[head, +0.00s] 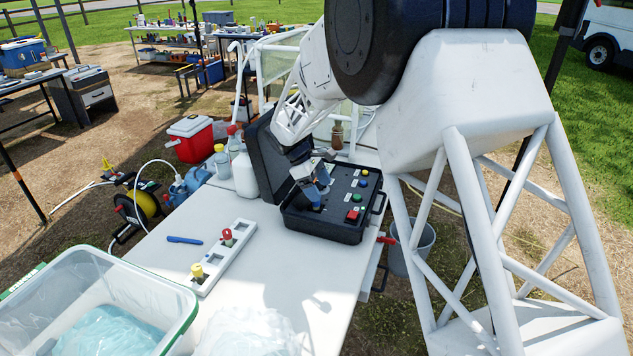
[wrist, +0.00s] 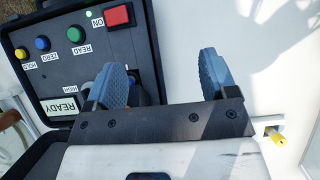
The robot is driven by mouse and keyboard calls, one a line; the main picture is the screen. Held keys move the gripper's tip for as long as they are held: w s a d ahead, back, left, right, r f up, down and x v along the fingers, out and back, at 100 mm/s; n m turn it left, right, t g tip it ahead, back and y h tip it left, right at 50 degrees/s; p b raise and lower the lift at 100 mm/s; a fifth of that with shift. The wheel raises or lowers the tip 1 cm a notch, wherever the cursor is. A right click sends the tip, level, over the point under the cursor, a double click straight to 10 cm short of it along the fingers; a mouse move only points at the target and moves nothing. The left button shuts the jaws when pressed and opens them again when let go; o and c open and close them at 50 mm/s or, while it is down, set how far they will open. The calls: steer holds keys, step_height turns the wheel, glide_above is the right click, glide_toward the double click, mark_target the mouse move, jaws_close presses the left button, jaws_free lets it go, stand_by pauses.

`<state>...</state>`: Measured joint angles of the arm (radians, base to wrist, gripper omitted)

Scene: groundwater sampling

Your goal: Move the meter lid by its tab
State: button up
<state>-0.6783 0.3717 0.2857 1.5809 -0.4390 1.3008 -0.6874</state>
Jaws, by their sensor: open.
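The meter is a black case (head: 322,228) on the white table, with buttons on its panel. It also shows in the wrist view (wrist: 62,88). Its black lid (head: 264,160) stands raised at the case's left side in the head view; I cannot make out its tab. My gripper (head: 318,187) is over the left part of the panel, close to the lid. In the wrist view its blue fingers (wrist: 163,65) are wide apart with nothing held between them. The left finger overlaps a dark round part at the panel's edge; I cannot tell whether they touch.
A white bottle (head: 245,174) stands just left of the lid. A white rack (head: 222,258) with red- and yellow-capped items and a blue pen (head: 184,240) lie further left. A clear tub (head: 185,309) is at the front left. The table right of the rack is mostly clear.

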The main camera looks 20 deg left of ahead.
steer(key=shift+s+d+r, duration=0.1)
steer(key=shift+s+d, duration=0.35)
steer(key=shift+s, duration=0.25)
steer(key=shift+s+d+r, duration=0.1)
steer(key=shift+s+d, duration=0.3)
steer(key=shift+s, duration=0.25)
steer(key=shift+s+d, duration=0.45)
steer(key=shift+s, duration=0.25)
